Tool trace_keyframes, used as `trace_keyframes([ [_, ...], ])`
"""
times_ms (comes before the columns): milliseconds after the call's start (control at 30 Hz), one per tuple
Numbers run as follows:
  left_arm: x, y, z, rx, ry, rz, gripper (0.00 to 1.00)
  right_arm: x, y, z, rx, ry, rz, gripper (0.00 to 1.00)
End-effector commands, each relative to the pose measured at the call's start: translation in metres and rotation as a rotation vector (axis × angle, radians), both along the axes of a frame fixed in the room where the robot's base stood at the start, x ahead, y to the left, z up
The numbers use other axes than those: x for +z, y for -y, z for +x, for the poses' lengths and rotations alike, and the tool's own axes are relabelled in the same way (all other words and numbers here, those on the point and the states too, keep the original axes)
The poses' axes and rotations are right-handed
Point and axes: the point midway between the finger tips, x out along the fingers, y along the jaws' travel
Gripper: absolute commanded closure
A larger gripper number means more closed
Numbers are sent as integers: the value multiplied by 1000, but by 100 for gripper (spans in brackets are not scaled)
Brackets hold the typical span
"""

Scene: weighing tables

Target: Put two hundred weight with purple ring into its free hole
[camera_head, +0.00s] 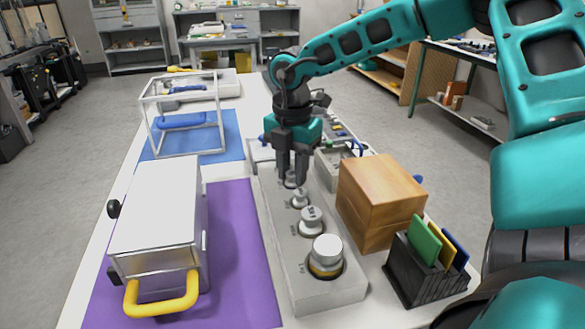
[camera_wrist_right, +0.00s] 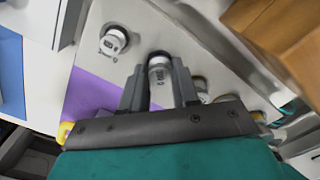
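The grey block (camera_head: 282,245) holds a row of silver weights with numbers in front of their holes. The largest weight (camera_head: 327,250), with a gold-yellow ring, is nearest. Smaller weights (camera_head: 311,218) and (camera_head: 300,198) stand behind it. My right gripper (camera_head: 292,176) points down over the far part of the row, its fingers apart. In the right wrist view, the gripper (camera_wrist_right: 159,70) has a silver weight (camera_wrist_right: 158,66) between its fingertips, with no clear grip on it. Another weight (camera_wrist_right: 114,40) stands at upper left. No purple ring can be made out. My left gripper is out of view.
A wooden box (camera_head: 375,205) and a black holder (camera_head: 420,278) with coloured cards stand right of the block. A white case (camera_head: 158,205) with a yellow handle stands on a purple mat (camera_head: 232,235) to the left. A clear-sided frame (camera_head: 152,118) stands farther back on a blue mat.

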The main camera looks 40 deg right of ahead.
Motion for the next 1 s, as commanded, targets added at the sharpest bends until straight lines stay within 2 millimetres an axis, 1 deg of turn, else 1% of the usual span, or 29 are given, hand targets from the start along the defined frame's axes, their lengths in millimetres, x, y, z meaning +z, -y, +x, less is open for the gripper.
trace_keyframes([
  [33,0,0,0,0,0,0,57,0,0,0,0,0,0,65],
  [200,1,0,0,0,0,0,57,1,0,0,0,0,0,49],
  [433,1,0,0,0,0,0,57,1,0,0,0,0,0,49],
  [567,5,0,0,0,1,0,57,8,0,1,1,2,-1,49],
  [667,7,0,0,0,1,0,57,25,0,1,0,5,-3,49],
  [900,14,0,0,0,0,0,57,78,0,1,0,5,-3,49],
  [1000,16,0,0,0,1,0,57,97,0,1,1,4,-2,49],
])
